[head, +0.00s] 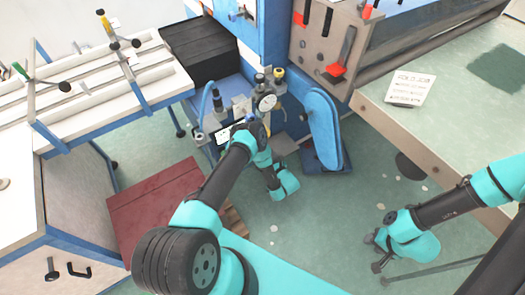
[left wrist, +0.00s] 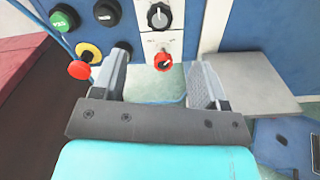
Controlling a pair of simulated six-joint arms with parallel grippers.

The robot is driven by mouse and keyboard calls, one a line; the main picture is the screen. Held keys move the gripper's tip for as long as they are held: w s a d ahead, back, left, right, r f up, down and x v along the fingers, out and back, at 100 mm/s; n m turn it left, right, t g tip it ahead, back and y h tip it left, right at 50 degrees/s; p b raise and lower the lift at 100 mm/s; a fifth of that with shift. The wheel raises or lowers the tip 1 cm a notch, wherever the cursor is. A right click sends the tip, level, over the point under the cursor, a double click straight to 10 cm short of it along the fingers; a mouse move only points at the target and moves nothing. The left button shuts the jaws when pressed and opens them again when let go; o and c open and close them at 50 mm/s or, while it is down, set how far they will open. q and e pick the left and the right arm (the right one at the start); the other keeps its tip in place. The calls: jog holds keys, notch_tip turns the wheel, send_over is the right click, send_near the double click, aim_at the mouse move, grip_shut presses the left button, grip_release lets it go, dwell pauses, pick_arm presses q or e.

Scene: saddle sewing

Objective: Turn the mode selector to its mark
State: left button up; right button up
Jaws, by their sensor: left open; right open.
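In the left wrist view, a red knob (left wrist: 162,60) with a pale pointer sits on a white plate. A black knob (left wrist: 158,16) with a pale pointer is above it. No label shows which one is the mode selector. My left gripper (left wrist: 163,76) is open and empty, with one finger on each side of the red knob in the picture; contact cannot be told. My right gripper (head: 373,241) is open and apart from the machine, above the floor at right.
A green button (left wrist: 64,18), a black button (left wrist: 107,12) and a red button on a yellow base (left wrist: 80,69) sit left of the knobs. A grey plate (left wrist: 255,85) juts out at right. A blue padded arm (head: 322,128) stands beside the machine. The bench (head: 455,130) is at right.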

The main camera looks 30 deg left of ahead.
pick_arm(q)
jog(key=shift+v, duration=1.7)
jog(key=shift+a, duration=0.1)
jog(key=s+a+r+n+g+h, duration=0.2)
jog(key=s+n+g+h, duration=0.8)
jog(key=s+g, duration=0.6)
jog(key=s+d+r+n+t+h, duration=0.1)
jog(key=s+d+r+n+h, duration=0.6)
jog(key=s+r+n+h, duration=0.15)
notch_tip(320, 180, up, 9)
jog(key=n+t+h, duration=0.1)
jog(key=n+t, duration=0.6)
jog(key=n, duration=0.3)
jog(key=shift+w+a+f, duration=0.25)
jog(key=shift+w+a, duration=0.05)
jog(key=shift+w, duration=0.05)
